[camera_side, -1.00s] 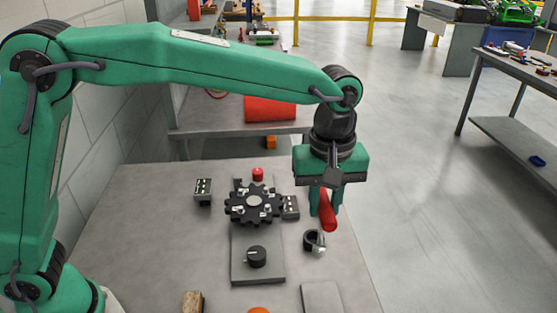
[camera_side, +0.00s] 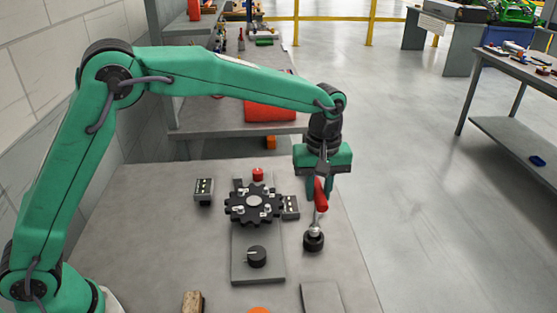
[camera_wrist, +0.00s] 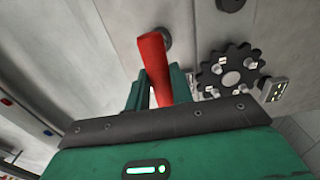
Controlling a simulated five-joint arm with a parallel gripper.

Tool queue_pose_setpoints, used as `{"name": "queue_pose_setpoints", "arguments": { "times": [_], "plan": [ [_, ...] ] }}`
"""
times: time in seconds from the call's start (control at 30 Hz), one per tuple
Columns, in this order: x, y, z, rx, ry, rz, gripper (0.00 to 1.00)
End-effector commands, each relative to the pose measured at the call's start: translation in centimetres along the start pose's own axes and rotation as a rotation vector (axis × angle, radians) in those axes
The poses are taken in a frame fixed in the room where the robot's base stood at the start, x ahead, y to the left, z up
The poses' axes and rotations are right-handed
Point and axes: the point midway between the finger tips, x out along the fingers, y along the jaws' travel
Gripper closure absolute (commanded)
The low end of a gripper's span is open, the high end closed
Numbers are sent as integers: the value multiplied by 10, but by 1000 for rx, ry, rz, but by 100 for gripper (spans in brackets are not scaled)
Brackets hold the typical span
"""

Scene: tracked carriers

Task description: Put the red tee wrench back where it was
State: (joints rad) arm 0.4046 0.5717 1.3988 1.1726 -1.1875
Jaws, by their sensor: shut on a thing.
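The red tee wrench (camera_side: 321,192) has a red bar handle and a pale metal shank. My gripper (camera_side: 318,184) is shut on the red handle, above the right edge of the workbench. The shank points down, and its lower end meets the top of a black round ring-like holder (camera_side: 314,242). I cannot tell whether the tip is inside it. In the wrist view the red handle (camera_wrist: 155,66) stands out between my fingers (camera_wrist: 158,95). The black holder (camera_wrist: 166,38) shows partly behind the handle there.
A black toothed wheel (camera_side: 254,203) with several small metal pieces sits on a grey plate (camera_side: 258,277), left of the holder. A black knob (camera_side: 256,257), a red button (camera_side: 258,174) and small dark blocks (camera_side: 203,190) are nearby. Bare bench lies at left.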

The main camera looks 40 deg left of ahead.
Motion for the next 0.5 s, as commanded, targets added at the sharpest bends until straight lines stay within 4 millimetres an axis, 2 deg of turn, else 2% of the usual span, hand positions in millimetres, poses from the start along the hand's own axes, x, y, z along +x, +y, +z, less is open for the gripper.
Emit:
{"name": "queue_pose_setpoints", "arguments": {
  "times": [0.27, 0.5],
  "plan": [
    [3, 1, -2, 0, 1, 2, 100],
    [27, 0, -2, 0, 0, -1, 100]
  ]
}}
